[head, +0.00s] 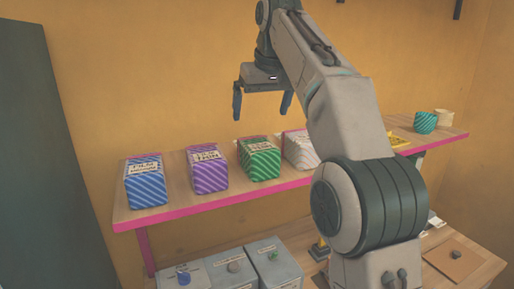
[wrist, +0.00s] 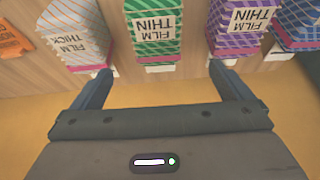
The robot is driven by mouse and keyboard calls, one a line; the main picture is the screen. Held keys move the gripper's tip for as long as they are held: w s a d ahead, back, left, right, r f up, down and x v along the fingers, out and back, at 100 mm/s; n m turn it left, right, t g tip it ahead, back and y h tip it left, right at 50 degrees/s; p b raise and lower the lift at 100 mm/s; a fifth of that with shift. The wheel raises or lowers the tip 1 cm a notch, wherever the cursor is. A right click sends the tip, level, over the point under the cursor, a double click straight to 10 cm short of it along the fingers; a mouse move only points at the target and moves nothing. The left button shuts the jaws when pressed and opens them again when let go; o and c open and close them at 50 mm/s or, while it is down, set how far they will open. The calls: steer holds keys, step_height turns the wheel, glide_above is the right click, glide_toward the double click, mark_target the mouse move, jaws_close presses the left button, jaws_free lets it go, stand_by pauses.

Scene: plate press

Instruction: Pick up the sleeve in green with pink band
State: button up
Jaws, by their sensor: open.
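The green sleeve (head: 260,160) with pale diagonal stripes stands on the pink-edged shelf (head: 190,212), between a purple and a white sleeve. In the wrist view the green sleeve (wrist: 154,42) is at top centre, its label reading FILM THIN upside down. A narrow pink strip shows at its end towards the wall. My gripper (head: 262,115) is above and behind this sleeve in the head view, fingers apart and empty. In the wrist view my gripper (wrist: 161,70) has its fingers on either side of the sleeve's pink end, not touching it.
A purple sleeve (head: 208,172) and a blue sleeve (head: 146,181) stand to the left, a white sleeve (head: 298,149) to the right. A teal cup (head: 425,122) stands at the far right. Grey boxes (head: 228,268) are below. The orange wall is close behind.

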mark_target(258, 143)
steer(key=x, duration=0.2)
steer(key=b+x, duration=0.1)
steer(key=x, duration=0.5)
steer(key=shift+w+d+f+b, duration=0.1)
steer(key=shift+d+b, duration=0.15)
steer(key=shift+b, duration=0.05)
steer(key=shift+x, duration=2.65)
steer(key=shift+d+f, duration=0.1)
steer(key=shift+f, duration=0.2)
steer(key=c, duration=1.2)
